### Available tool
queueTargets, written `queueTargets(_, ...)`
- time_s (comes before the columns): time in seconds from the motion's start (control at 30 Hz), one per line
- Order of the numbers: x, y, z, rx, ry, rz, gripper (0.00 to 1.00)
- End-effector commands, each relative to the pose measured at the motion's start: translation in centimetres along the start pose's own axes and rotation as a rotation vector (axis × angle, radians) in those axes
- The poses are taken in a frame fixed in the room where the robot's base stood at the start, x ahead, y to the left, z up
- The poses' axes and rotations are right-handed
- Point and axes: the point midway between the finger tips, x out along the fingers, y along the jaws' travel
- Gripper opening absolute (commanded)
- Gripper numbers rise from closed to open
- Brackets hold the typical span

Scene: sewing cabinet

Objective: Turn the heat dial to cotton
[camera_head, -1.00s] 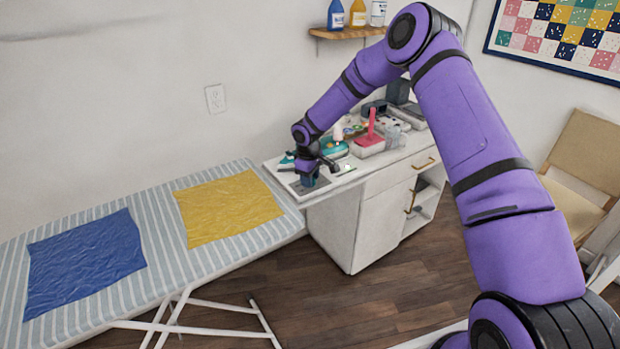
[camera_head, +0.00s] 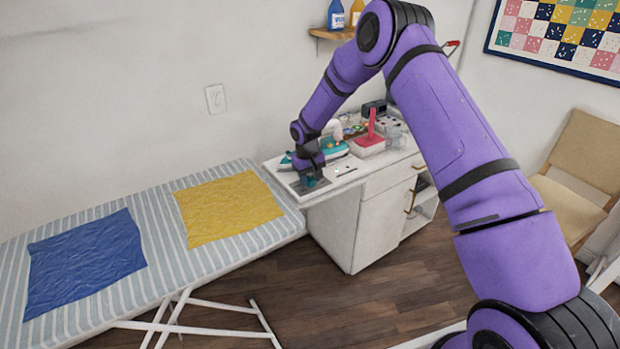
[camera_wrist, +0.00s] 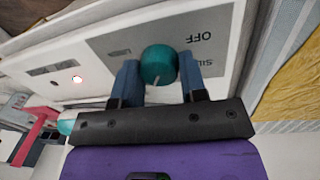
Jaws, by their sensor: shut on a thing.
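The heat dial (camera_wrist: 158,62) is a round teal knob on a grey panel (camera_wrist: 110,42) set in a white board. Its teal also shows between my fingers in the head view (camera_head: 309,181). My gripper (camera_wrist: 159,78) is shut on the dial, with one blue finger on each side. The panel reads OFF above right of the dial in the wrist view, and a partly covered label starting "Sil" lies near the right finger. No cotton label can be read, and I cannot make out a pointer on the dial.
The striped ironing board (camera_head: 170,235) with blue and yellow cloths adjoins at left.

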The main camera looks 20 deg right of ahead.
Motion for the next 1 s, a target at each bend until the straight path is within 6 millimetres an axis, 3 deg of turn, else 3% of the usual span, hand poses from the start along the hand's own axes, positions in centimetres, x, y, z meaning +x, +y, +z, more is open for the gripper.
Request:
queueTargets(0.5, 0.04, 0.04, -0.04, 0.379, -0.032, 0.002, 0.15)
queueTargets(1.0, 0.06, 0.05, -0.05, 0.477, -0.04, 0.001, 0.15)
